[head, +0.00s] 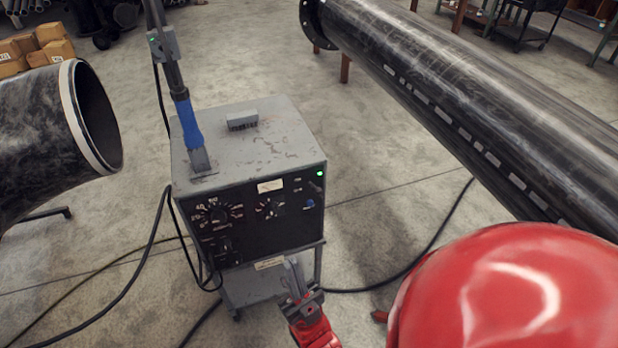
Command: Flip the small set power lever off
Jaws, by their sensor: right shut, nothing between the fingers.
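The small set (250,150) is a worn grey box with a black front panel (255,215), standing left of centre. A green lamp (320,173) is lit at the panel's upper right. A small lever (316,187) sits just below the lamp; it is too small to tell its position clearly. A dark switch (226,248) is at the panel's lower left. My right gripper (294,268) is shut and empty, in front of and below the panel's lower right part, apart from the lever in the picture.
A large black pipe (480,95) crosses the upper right; a pipe elbow (40,135) is at left. Cables (140,262) run over the floor. Open floor lies right of the box.

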